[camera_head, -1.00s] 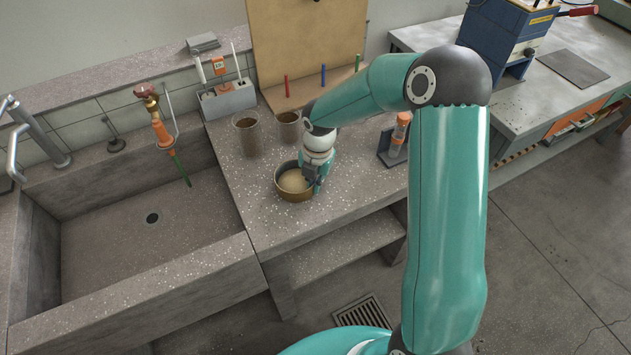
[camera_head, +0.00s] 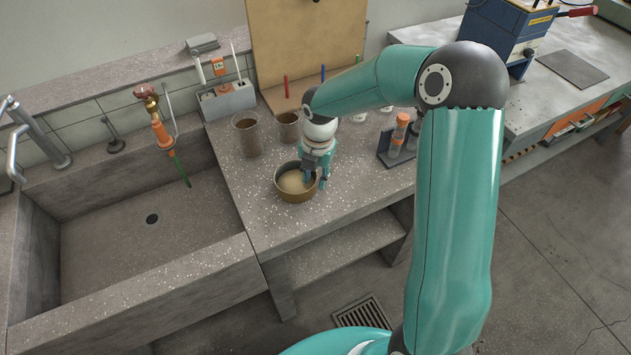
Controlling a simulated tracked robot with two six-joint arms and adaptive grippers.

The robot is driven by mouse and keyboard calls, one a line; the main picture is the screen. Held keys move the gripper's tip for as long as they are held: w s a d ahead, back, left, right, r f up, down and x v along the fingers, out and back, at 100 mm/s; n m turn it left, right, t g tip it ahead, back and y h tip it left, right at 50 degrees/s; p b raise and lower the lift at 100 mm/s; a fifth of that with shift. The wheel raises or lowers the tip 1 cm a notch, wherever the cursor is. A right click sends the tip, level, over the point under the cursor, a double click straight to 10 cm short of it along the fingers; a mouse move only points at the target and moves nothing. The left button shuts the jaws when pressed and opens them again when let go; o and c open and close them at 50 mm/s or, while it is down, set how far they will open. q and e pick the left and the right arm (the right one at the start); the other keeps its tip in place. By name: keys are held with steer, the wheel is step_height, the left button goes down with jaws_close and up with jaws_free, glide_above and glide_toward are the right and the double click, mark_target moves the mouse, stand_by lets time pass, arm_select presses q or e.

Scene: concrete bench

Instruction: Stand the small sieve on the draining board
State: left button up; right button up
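The small sieve is a round, brass-coloured pan with a pale floor (camera_head: 293,192). It sits level on the speckled concrete bench top beside the sink. I cannot tell whether this bench top (camera_head: 252,208) is what is called the draining board. My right gripper (camera_head: 317,182) points down at the sieve's right rim. Its fingers look spread, one at or inside the rim and one outside it to the right. Contact with the rim is too small to make out. My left gripper is not in view.
Two brown beakers (camera_head: 247,138) stand behind the sieve. An orange-capped tube in a dark rack (camera_head: 398,140) stands to the right. The sink (camera_head: 130,235) lies left. A wooden board with coloured pegs (camera_head: 303,40) stands behind. The bench front before the sieve is clear.

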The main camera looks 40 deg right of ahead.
step_height(320, 180, up, 9)
steer(key=shift+s, duration=0.25)
steer(key=shift+d+f, duration=0.1)
stand_by(0.4)
